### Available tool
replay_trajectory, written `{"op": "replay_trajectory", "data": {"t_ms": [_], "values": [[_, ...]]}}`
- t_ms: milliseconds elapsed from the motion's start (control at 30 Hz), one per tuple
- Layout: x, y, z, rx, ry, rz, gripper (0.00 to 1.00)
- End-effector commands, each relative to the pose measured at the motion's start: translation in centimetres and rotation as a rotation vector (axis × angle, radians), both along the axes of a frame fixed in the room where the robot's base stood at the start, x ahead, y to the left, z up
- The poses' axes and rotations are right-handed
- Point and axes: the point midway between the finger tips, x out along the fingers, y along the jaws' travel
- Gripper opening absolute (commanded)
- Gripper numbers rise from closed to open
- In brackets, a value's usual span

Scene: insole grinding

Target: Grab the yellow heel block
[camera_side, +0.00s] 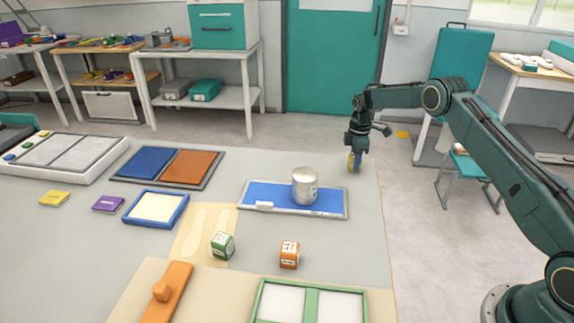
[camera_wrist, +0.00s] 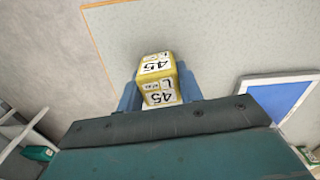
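The yellow heel block (camera_side: 350,163) is at the far right corner of the table, below my wrist. In the wrist view the yellow heel block (camera_wrist: 157,70) shows white faces marked 45 and L. My gripper (camera_side: 355,160) points down at it. In the wrist view the blue fingers of my gripper (camera_wrist: 160,92) lie against both sides of the block, with no gap that I can see. My gripper looks shut on the block. I cannot tell whether the block's underside touches the table.
A blue tray (camera_side: 328,212) with a silver cylinder (camera_side: 305,186) stands left of my gripper. A green block (camera_side: 222,246) and an orange block (camera_side: 289,255) sit nearer the camera. Blue and brown panels (camera_side: 190,172) lie further left. Bare table surrounds the yellow block.

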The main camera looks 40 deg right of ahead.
Motion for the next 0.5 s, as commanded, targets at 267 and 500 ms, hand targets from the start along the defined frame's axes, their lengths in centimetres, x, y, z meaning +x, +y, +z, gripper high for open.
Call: {"op": "replay_trajectory", "data": {"t_ms": [267,500], "values": [[0.00,0.00,0.02,0.000,0.000,0.000,0.12],[0.02,0.00,0.50,-0.001,-0.001,0.000,0.12]]}}
